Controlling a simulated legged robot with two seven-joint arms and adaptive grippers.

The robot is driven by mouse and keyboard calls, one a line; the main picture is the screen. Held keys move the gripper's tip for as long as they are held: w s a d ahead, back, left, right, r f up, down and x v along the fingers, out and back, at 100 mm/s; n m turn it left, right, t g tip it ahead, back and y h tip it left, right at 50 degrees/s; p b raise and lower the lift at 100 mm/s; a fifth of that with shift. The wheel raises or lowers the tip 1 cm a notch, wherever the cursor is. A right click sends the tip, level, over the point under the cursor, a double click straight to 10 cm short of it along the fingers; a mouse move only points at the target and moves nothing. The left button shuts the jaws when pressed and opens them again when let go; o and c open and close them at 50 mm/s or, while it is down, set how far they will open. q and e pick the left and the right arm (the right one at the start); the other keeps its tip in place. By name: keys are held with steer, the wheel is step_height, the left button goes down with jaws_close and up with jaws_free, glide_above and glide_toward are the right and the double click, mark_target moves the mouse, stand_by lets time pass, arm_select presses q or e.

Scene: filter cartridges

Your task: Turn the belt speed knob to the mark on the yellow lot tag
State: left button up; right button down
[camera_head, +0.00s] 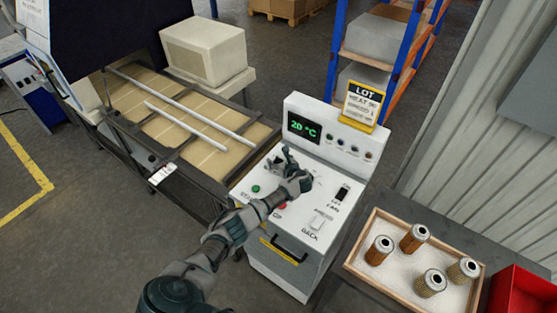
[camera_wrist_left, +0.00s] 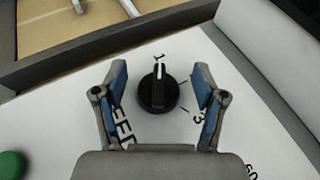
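The black belt speed knob (camera_wrist_left: 158,90) sits on the white panel in the left wrist view. Its white pointer line points up at the printed 1; a 3 is printed to its right. My left gripper (camera_wrist_left: 161,88) is open, with one finger on each side of the knob and a gap to it on both sides. In the head view, my left gripper (camera_head: 288,160) is over the control panel and hides the knob. The yellow lot tag (camera_head: 362,105) stands on the top right of the machine; its smaller lines are too small to read surely. My right gripper is not in view.
The white machine (camera_head: 262,187) has a display (camera_head: 303,127) reading 20 °C, a green button (camera_head: 255,188), a red button and switches. A belt with rails (camera_head: 185,120) is at left. A wooden tray (camera_head: 357,273) with several filter cartridges and a red bin (camera_head: 522,293) are at right.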

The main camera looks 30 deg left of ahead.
arm_select(q)
steer(key=shift+d, duration=0.15)
steer(key=v, duration=1.1)
steer(key=shift+s+d+r, duration=0.1)
steer(key=shift+s+d, duration=0.15)
steer(key=shift+d, duration=0.05)
